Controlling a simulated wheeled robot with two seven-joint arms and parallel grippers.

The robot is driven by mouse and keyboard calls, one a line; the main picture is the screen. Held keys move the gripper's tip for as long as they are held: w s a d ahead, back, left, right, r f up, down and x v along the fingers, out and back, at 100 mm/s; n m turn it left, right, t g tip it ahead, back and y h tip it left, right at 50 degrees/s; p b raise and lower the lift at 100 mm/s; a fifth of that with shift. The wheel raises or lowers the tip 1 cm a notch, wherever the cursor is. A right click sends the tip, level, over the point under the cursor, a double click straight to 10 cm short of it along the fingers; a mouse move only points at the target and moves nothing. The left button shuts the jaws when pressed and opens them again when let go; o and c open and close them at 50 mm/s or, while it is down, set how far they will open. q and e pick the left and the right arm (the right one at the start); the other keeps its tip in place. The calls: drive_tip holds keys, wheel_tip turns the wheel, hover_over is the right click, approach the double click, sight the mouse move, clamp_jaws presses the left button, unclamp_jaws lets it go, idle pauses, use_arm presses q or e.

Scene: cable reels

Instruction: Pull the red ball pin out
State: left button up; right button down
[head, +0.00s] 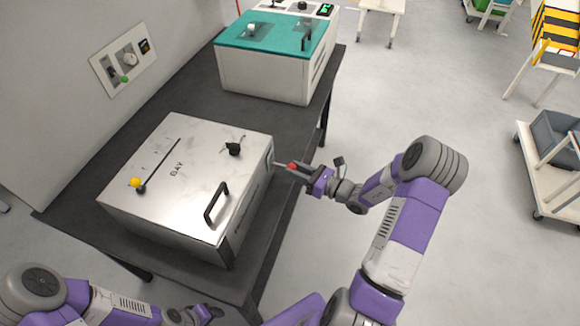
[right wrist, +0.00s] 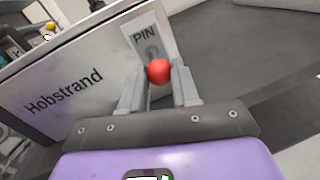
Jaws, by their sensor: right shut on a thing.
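The red ball (head: 292,166) of the pin shows at the right side of the metal BAY box (head: 155,205). My right gripper (head: 287,167) is shut on it, reaching in from the right. In the right wrist view the red ball (right wrist: 158,71) sits between the two fingers (right wrist: 160,88), in front of a grey plate marked PIN (right wrist: 146,38). Part of a round grey fitting shows just above the ball. How far the pin's shaft sits in the box cannot be told. My left gripper (head: 205,313) is low at the bottom edge, its fingers unclear.
The box lid has a black handle (head: 216,203), a black knob (head: 233,149) and a yellow ball lever (head: 136,183) by a slot. A teal-topped machine (head: 275,35) stands farther back on the dark table (head: 180,108). Open floor lies right of the table.

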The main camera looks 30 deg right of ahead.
drive_tip(key=shift+d, duration=0.1)
drive_tip(key=c, duration=0.8)
unclamp_jaws()
drive_tip(key=shift+s, duration=0.1)
drive_tip(key=shift+s+d, duration=0.1)
drive_tip(key=p+v, duration=0.1)
drive_tip(key=v, duration=0.6)
drive_tip(key=shift+s, duration=0.2)
